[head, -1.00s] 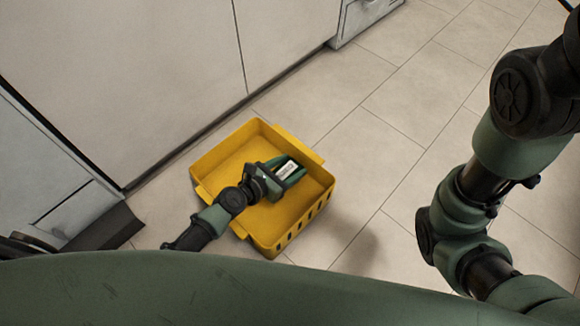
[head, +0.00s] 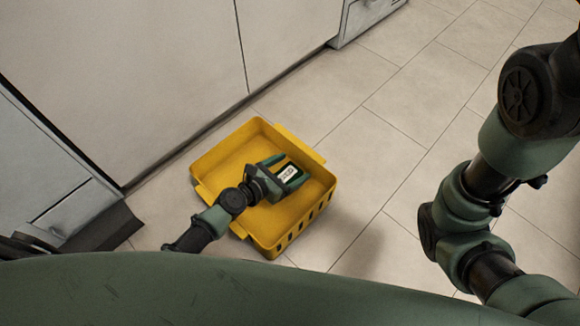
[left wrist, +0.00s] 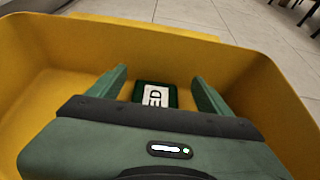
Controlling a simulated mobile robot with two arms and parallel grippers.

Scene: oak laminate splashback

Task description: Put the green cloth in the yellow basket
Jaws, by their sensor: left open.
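The yellow basket (head: 214,160) stands on the floor, and its wall also shows in the left wrist view (left wrist: 270,90). My left gripper (head: 296,165) reaches down into the basket; its two fingers are spread apart in the left wrist view (left wrist: 160,73). The green cloth (left wrist: 140,91), a small dark green piece with a white lettered label, is inside the basket between and beyond the open fingers. In the head view its label (head: 288,173) shows between the fingers. I cannot tell whether it rests on the basket's bottom. My right gripper is out of view.
Pale cabinet fronts (head: 120,80) stand behind and left of the basket. The tiled floor (head: 400,110) is clear to the right. My right arm hangs at the right of the head view. Chair legs (left wrist: 300,12) show far off in the left wrist view.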

